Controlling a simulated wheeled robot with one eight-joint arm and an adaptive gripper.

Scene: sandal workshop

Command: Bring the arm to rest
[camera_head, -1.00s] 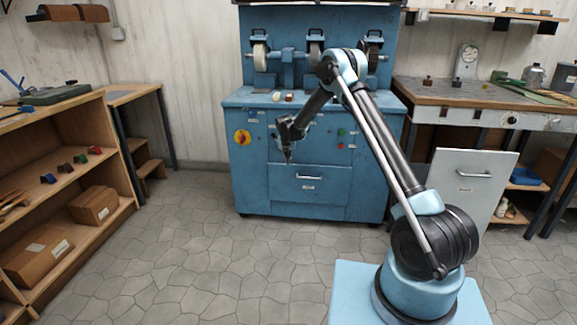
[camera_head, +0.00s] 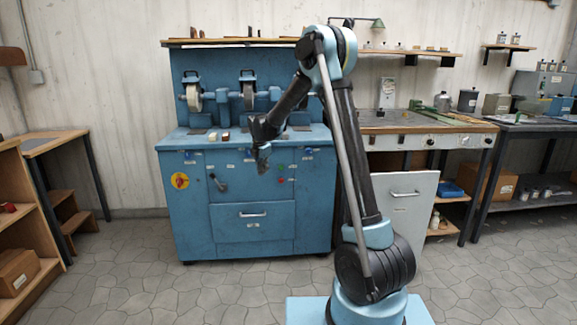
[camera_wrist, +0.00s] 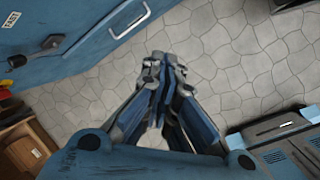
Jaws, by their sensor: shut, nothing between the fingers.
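My arm stands bent on its light-blue base in the head view, with the elbow high and the forearm folding down to the left. My gripper (camera_head: 262,157) hangs in front of the blue grinding machine (camera_head: 185,225), apart from the floor. In the wrist view my gripper (camera_wrist: 163,68) is shut, its fingertips together and nothing between them. It points down toward the grey stone floor (camera_wrist: 222,60). Part of the machine's front is hidden behind my arm.
A workbench (camera_head: 430,127) with an open grey door (camera_head: 400,210) stands right of the machine, and a dark table (camera_head: 540,127) is further right. Wooden shelving (camera_head: 25,285) and a small wooden table (camera_head: 45,143) are at the left. The floor (camera_head: 140,290) in front is clear.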

